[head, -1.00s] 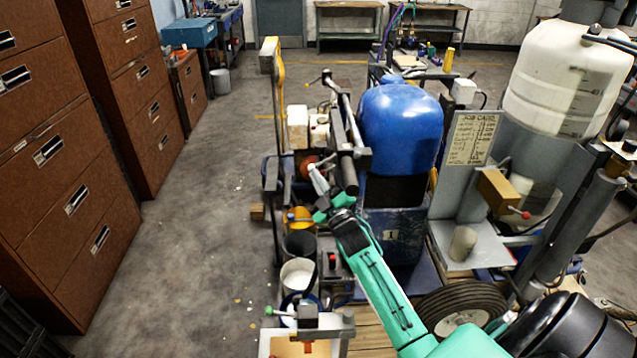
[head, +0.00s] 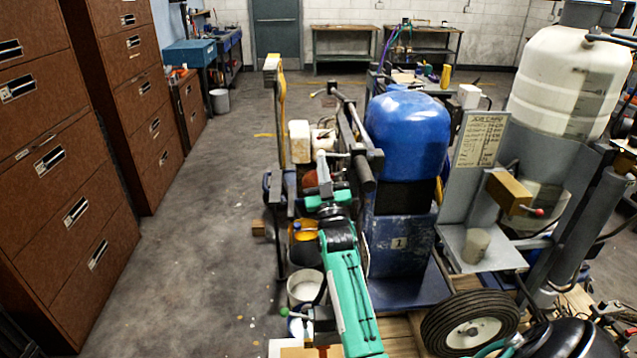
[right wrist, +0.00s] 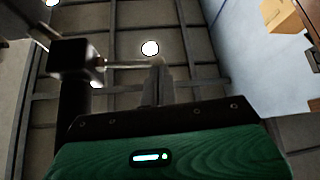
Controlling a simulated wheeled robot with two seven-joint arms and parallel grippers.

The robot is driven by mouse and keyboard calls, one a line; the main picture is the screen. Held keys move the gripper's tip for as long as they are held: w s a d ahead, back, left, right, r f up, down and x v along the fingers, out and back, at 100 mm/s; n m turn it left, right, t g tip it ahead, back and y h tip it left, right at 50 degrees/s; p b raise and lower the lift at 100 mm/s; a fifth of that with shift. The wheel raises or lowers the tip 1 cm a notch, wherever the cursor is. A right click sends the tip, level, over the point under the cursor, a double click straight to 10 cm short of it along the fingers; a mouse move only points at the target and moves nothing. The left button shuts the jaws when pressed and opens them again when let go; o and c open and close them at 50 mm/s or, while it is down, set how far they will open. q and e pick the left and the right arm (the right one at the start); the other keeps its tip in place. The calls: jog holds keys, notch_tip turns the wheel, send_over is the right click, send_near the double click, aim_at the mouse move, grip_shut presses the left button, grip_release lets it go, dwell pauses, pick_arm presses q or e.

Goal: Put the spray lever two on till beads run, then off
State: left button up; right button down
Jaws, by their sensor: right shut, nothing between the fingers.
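My right gripper (head: 322,160) is raised beside the striper's handlebar (head: 352,125), its grey fingers shut and empty. A thin metal lever rod (head: 338,155) runs left from a black block (head: 369,161) on the bar to the fingertips. In the right wrist view the rod (right wrist: 125,64) leaves the black block (right wrist: 75,58), and its pale tip is at the fingertips (right wrist: 159,64). I cannot tell whether they touch, or read a number on this lever. Another lever with a green knob (head: 284,312) sits low at the front. No running beads are visible. My left gripper is out of view.
A blue tank (head: 407,130) stands right of the handlebar, above a box marked 1 (head: 399,242). Brown cabinets (head: 65,170) line the left; the floor (head: 215,240) between is clear.

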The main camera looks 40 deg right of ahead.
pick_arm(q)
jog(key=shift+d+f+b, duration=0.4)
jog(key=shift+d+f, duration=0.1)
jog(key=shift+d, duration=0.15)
pick_arm(e)
jog(key=s+a+f+m+g+h, duration=0.1)
jog(key=s+a+f+m+h, duration=0.1)
jog(key=s, duration=0.3)
jog(key=shift+s+a+f+m, duration=0.15)
jog(key=shift+a+f+m, duration=0.25)
jog(key=shift+f+m, duration=0.25)
